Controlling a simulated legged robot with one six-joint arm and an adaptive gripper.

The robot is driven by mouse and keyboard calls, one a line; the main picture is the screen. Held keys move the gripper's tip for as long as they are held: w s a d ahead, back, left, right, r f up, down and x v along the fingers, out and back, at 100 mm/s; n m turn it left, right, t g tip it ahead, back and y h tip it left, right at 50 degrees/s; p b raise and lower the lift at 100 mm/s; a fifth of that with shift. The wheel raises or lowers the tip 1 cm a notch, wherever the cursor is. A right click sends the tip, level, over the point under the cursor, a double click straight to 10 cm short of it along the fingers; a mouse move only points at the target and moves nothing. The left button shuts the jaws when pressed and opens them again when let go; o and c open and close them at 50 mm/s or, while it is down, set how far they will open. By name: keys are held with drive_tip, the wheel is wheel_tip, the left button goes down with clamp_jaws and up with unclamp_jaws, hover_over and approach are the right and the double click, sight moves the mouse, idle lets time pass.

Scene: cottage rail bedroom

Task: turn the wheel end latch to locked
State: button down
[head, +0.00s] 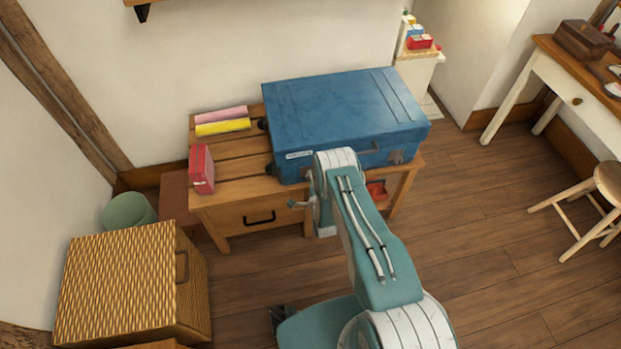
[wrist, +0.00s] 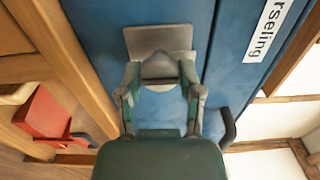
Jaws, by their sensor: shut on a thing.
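The blue suitcase (head: 340,110) lies flat on a slatted wooden bench, with small dark wheels at its left end. In the wrist view its blue side (wrist: 95,25) fills the upper middle. The wheel end latch (wrist: 160,40) shows there as a grey metal plate with a tab. My gripper (wrist: 160,76) is shut on that tab, a finger on each side. In the head view my arm hides this latch and the fingertips. The other latch (head: 397,157) is visible near the suitcase's right end.
The bench (head: 230,170) holds pink and yellow rolls (head: 222,127) and a red box (head: 202,168) left of the suitcase. A wicker hamper (head: 125,285) stands at front left. The floor (head: 480,240) at right is open, with a stool (head: 608,182) beyond.

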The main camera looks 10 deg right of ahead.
drive_tip(key=shift+s+d+f, duration=0.1)
drive_tip(key=shift+d+f, duration=0.1)
drive_tip(key=shift+c, duration=1.8)
unclamp_jaws()
drive_tip(key=shift+o, duration=0.5)
drive_tip(key=s, duration=1.2)
drive_tip(key=shift+w, duration=0.1)
